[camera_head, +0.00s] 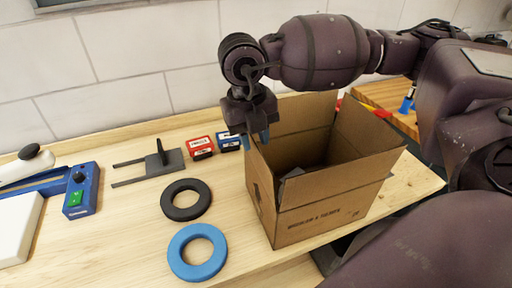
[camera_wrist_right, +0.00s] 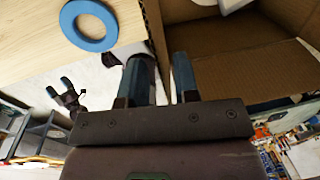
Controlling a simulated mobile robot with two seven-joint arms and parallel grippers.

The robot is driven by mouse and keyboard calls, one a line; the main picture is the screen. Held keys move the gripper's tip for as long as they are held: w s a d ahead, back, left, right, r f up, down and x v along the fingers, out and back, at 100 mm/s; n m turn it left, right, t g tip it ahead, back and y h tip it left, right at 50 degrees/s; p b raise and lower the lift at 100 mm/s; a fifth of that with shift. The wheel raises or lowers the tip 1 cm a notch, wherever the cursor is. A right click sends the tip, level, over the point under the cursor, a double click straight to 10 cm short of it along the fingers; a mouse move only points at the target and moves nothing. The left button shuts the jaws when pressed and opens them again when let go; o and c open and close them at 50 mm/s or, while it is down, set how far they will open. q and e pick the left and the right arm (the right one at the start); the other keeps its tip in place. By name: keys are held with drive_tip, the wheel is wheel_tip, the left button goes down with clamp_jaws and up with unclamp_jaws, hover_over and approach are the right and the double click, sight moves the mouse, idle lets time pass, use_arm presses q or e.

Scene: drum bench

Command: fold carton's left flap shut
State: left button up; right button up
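The open brown carton (camera_head: 320,222) stands on the bench. Its left flap (camera_head: 261,172) looks raised roughly in line with the left wall; the other flaps also stand up. My right gripper (camera_head: 256,137) points down at the far end of the left flap. In the right wrist view, its blue fingers (camera_wrist_right: 163,80) are apart, with a cardboard edge (camera_wrist_right: 153,22) between them; I cannot tell whether they touch it. My left gripper is outside the head view. A small gripper with two separated blue fingertips, apparently my left (camera_wrist_right: 62,88), shows beyond the bench edge in the right wrist view.
Left of the carton lie a blue ring (camera_head: 181,264) and a black ring (camera_head: 166,206). Behind them are a grey forked part (camera_head: 158,163), a red box (camera_head: 200,147) and a blue box (camera_head: 229,142). A blue device (camera_head: 80,195) sits far left. A grey item (camera_head: 292,173) shows inside the carton.

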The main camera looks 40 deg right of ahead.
sight(256, 151)
drive_tip(key=shift+d+f, duration=0.15)
drive_tip(key=shift+f, duration=0.8)
drive_tip(key=shift+d+f, duration=0.1)
drive_tip(key=shift+f, duration=0.85)
clamp_jaws()
